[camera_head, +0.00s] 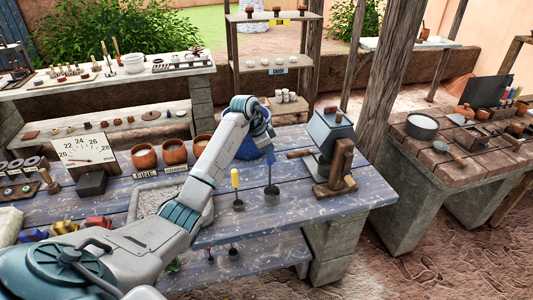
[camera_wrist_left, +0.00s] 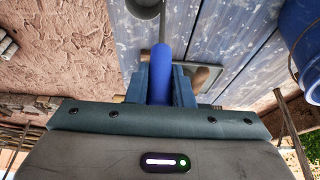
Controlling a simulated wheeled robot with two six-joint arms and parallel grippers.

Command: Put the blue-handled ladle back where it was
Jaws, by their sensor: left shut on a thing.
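My left gripper (camera_head: 268,150) reaches over the blue plank table from the left and is shut on the blue-handled ladle. In the left wrist view the blue handle (camera_wrist_left: 163,72) sits between the two fingers, with a thin grey rod leading to the cup (camera_wrist_left: 146,8). In the head view the ladle's dark cup (camera_head: 271,193) hangs below the gripper, the rod roughly upright. I cannot tell whether the cup touches the table. A yellow-handled ladle (camera_head: 235,179) stands just left of it. My right gripper is not in view.
A blue bucket (camera_head: 246,149) is right behind the gripper. A grey hopper device with a wooden stand (camera_head: 340,165) is to the right. Several clay pots (camera_head: 174,152) and a stone tray (camera_head: 147,199) lie left. The front right tabletop (camera_head: 310,212) is clear.

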